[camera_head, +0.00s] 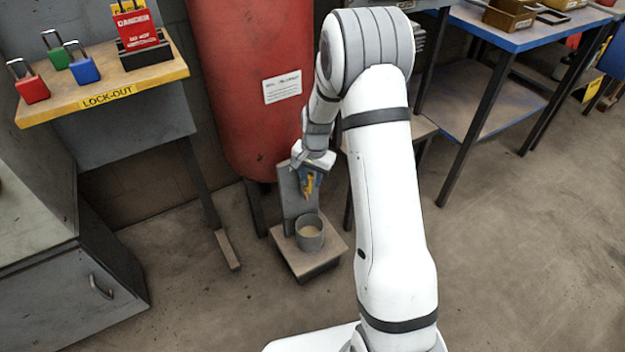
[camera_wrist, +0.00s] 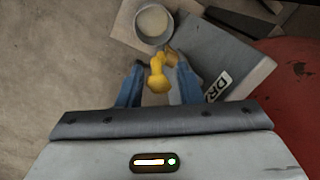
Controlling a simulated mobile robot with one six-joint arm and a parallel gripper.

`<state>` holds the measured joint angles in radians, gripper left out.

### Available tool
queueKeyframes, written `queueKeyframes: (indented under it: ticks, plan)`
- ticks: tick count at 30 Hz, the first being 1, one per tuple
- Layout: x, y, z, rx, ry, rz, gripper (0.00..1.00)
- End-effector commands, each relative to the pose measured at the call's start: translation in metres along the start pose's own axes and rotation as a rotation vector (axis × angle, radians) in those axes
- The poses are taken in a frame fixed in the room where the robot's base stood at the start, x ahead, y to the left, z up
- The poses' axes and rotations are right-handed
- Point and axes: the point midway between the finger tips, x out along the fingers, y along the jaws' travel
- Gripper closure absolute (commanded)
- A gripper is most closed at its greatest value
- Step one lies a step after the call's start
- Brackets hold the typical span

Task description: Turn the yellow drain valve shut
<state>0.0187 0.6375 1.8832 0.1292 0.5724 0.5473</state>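The yellow drain valve (camera_head: 308,188) sits at the grey upright plate below the red tank. In the wrist view the yellow valve handle (camera_wrist: 157,76) lies between the two blue fingers of my gripper (camera_wrist: 160,68), with a brass-coloured part behind it. My gripper is open, with a visible gap between the handle and the left finger; contact with the right finger cannot be told. In the head view my gripper (camera_head: 313,172) is at the valve and partly covers it. Which way the valve is turned is unclear.
A grey cup (camera_head: 310,243) with pale contents stands on a low stand (camera_head: 290,262) below the valve; the cup also shows in the wrist view (camera_wrist: 153,42). The red tank (camera_head: 235,90) is close behind. A lock-out shelf (camera_head: 150,82) is left, a blue-topped bench (camera_head: 560,38) right.

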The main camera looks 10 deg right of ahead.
Motion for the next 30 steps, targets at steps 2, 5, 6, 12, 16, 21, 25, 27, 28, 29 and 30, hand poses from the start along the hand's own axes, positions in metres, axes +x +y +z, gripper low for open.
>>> queueKeyframes:
  ticks: [2, 5, 6, 12, 16, 21, 25, 27, 28, 29, 30]
  plan:
    - [0.005, -0.001, 0.000, -0.002, 0.001, -0.001, 0.67]
    - [0.005, -0.002, 0.001, -0.004, 0.002, -0.001, 0.67]
    - [0.005, -0.002, 0.001, -0.004, 0.001, -0.001, 0.67]
    - [0.005, -0.002, 0.001, -0.005, 0.001, -0.001, 0.77]
    - [0.005, -0.002, 0.001, -0.005, 0.001, -0.001, 0.88]
    - [0.005, -0.003, 0.001, -0.006, 0.001, -0.002, 1.00]
    - [0.004, -0.003, 0.001, -0.006, 0.002, -0.002, 1.00]
    - [0.004, -0.003, 0.002, -0.006, 0.002, -0.002, 1.00]
    - [0.004, -0.004, 0.002, -0.006, 0.002, -0.003, 1.00]
    - [0.004, 0.007, -0.007, -0.003, 0.002, -0.003, 1.00]
    - [0.004, 0.002, -0.003, -0.007, 0.001, -0.003, 1.00]
